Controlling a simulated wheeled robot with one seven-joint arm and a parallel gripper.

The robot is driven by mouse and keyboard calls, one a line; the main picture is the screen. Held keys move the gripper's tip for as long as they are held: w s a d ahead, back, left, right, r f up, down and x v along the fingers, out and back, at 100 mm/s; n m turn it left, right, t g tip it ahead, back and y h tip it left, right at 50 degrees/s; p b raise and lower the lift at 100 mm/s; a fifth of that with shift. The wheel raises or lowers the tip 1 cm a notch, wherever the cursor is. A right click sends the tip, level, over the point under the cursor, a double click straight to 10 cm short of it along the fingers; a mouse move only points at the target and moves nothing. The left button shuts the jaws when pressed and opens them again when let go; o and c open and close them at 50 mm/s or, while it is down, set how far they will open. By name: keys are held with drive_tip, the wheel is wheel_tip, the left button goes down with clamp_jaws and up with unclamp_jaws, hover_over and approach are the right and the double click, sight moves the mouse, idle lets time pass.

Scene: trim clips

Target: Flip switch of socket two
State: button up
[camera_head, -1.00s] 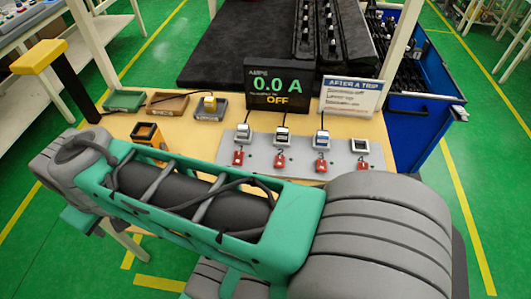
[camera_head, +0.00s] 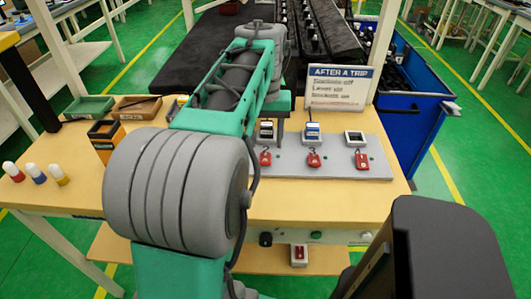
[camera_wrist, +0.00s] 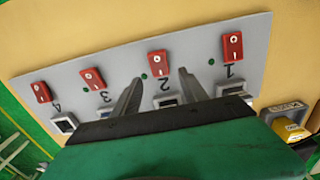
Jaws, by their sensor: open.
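The grey socket panel (camera_head: 336,172) lies on the wooden table. In the wrist view the panel (camera_wrist: 120,52) appears upside down, numbered 1 to 4 from right to left. The red switch of socket two (camera_wrist: 158,64) lies between my open gripper's fingertips (camera_wrist: 160,75), which point toward it; I cannot tell whether they touch the panel. Socket two (camera_wrist: 169,100) shows between the fingers, partly hidden by my gripper. In the head view, the switch of socket two (camera_head: 265,158) is visible, while socket one is hidden by my arm and my fingertips cannot be made out.
Red switches one (camera_wrist: 232,46), three (camera_wrist: 93,78) and four (camera_wrist: 42,92) stand beside it. A white "AFTER A TRIP" sign (camera_head: 338,88) stands behind the panel. Small trays (camera_head: 137,107) lie at the left, and a blue drawer cabinet (camera_head: 420,110) stands at the right.

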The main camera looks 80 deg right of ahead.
sight(266, 155)
wheel_tip(266, 155, down, 4)
drive_tip(key=shift+f, duration=0.15)
drive_tip(key=shift+c, duration=0.5)
clamp_jaws()
